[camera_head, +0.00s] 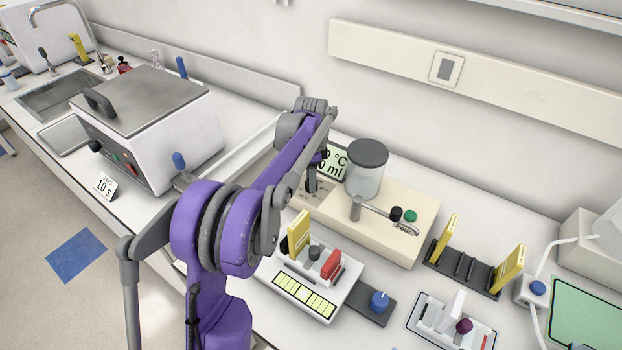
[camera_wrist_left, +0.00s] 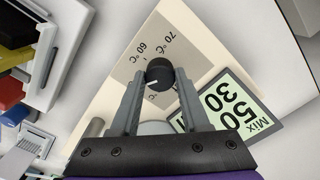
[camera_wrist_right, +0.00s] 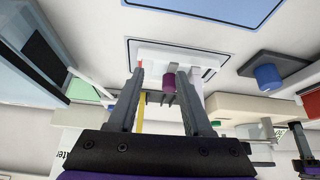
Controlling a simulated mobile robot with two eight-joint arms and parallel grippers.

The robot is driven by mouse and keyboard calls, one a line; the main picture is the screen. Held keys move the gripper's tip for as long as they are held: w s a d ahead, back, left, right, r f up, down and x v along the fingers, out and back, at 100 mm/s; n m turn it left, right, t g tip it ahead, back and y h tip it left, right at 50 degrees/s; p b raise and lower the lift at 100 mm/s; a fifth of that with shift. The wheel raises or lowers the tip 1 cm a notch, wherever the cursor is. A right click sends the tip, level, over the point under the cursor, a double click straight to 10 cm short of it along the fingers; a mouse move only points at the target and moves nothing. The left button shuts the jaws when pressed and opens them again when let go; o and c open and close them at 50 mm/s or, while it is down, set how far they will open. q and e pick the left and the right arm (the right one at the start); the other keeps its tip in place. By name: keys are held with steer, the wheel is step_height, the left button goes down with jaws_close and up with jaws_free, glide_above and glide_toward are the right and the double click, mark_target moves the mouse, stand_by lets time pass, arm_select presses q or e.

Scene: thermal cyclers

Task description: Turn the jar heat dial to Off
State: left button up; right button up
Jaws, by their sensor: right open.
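The jar heat dial (camera_wrist_left: 159,74) is a black round knob with a white mark on a beige base. In the left wrist view its mark points left and slightly down. A scale panel (camera_wrist_left: 135,68) beside it shows 60 and 70 °C; any Off label is hidden or unreadable. My left gripper (camera_wrist_left: 160,79) has one finger on each side of the dial, very close; I cannot tell whether they touch it. In the head view my left gripper (camera_head: 312,185) reaches down over the panel, hiding the dial. My right gripper (camera_wrist_right: 163,72) is open and empty.
The lidded jar (camera_head: 367,178) stands right of my left gripper, with a display (camera_wrist_left: 237,108) behind. A pour lever (camera_head: 385,213) lies in front. A cycler with yellow and red parts (camera_head: 310,280) stands nearer. A purple knob (camera_wrist_right: 169,82) shows beyond my right fingers.

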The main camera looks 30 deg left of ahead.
arm_select(q)
jaws_close()
steer(key=shift+n, duration=0.4)
arm_select(e)
steer(key=shift+f, duration=0.1)
arm_select(q)
steer(key=n+b, duration=0.1)
steer(key=n, duration=0.3)
steer(key=shift+n, duration=0.3)
arm_select(e)
steer(key=shift+s+f, duration=0.35)
steer(key=shift+f, duration=0.25)
arm_select(q)
steer(key=n, duration=0.5)
arm_select(e)
steer(key=shift+s+f, duration=0.2)
steer(key=shift+f, duration=0.2)
arm_select(q)
steer(key=n, duration=0.6)
steer(key=shift+n+b, duration=0.4)
arm_select(e)
steer(key=shift+s+f, duration=0.15)
steer(key=shift+f, duration=0.15)
arm_select(q)
steer(key=n, duration=0.6)
steer(key=shift+n, duration=0.3)
arm_select(e)
steer(key=shift+s+f, duration=0.1)
steer(key=shift+f, duration=0.1)
